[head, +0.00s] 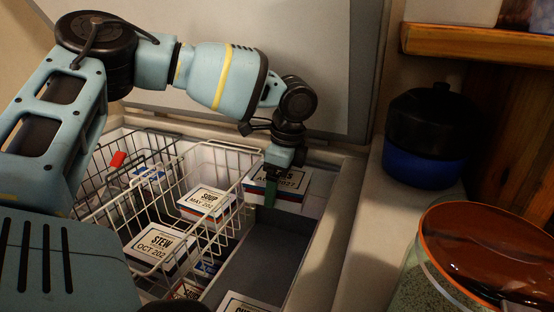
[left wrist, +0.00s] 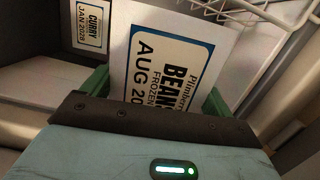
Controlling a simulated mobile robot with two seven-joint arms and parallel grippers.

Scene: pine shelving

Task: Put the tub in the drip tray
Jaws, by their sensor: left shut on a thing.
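The white tub with a blue-edged label reading BEANS, AUG 2027 (head: 292,184) is inside the open chest freezer, right of the wire basket. It also fills the middle of the left wrist view (left wrist: 165,55). My left gripper (head: 271,188) reaches down from above and is shut on this tub, with a green finger on each side of it in the left wrist view (left wrist: 155,92). I cannot tell whether the tub's underside touches anything. I cannot make out a drip tray for certain. My right gripper is not in view.
A wire basket (head: 205,150) holds a SOUP tub (head: 207,204), a STEW tub (head: 160,246) and other packs. A CURRY tub (left wrist: 90,22) shows in the left wrist view. Right of the freezer stand a blue-black pot (head: 427,140) and an orange-lidded jar (head: 490,250).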

